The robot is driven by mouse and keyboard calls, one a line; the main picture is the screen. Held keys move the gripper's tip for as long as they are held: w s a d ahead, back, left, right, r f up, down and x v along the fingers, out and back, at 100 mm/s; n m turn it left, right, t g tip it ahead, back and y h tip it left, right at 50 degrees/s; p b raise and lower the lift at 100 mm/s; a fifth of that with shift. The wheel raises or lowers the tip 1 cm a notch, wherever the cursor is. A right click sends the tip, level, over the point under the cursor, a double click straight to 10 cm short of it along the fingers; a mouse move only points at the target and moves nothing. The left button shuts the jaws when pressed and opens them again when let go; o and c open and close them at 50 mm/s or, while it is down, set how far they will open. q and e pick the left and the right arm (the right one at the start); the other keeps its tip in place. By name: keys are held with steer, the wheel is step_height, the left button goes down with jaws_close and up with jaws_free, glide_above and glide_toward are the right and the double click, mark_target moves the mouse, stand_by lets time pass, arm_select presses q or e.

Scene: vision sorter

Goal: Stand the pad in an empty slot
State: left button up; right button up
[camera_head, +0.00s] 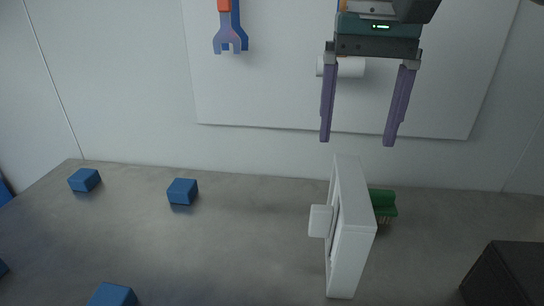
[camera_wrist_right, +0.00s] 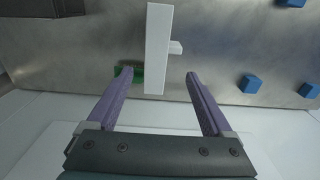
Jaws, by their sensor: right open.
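My right gripper (camera_head: 357,142) is open and empty, its two purple fingers pointing down above the table. Below it stands a white, upright, thin box-like frame (camera_head: 353,235) with a small white block (camera_head: 320,221) on its left side. In the right wrist view the white frame (camera_wrist_right: 157,45) lies between and beyond the fingertips, apart from them. A green object (camera_head: 382,199) with tan bristle-like ends is partly hidden behind the frame. It also shows near one fingertip in the wrist view (camera_wrist_right: 138,76). I cannot tell which is the pad, and no slot is clearly visible. My left gripper is not in view.
Several blue blocks lie on the grey table, including one at the far left (camera_head: 84,180) and one left of centre (camera_head: 183,191). A black box (camera_head: 505,274) stands at the right. Behind, a white board (camera_head: 290,90) carries a wrench (camera_head: 230,38) and a white cylinder (camera_head: 350,67).

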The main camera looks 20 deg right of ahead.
mark_target(353, 183)
steer(key=f, duration=0.8)
steer(key=shift+s+d+f, duration=0.25)
steer(key=shift+d+f, duration=0.05)
steer(key=shift+f, duration=0.5)
steer(key=shift+f+p, duration=0.25)
steer(key=shift+p, duration=0.15)
jaws_close()
stand_by(0.4)
stand_by(0.7)
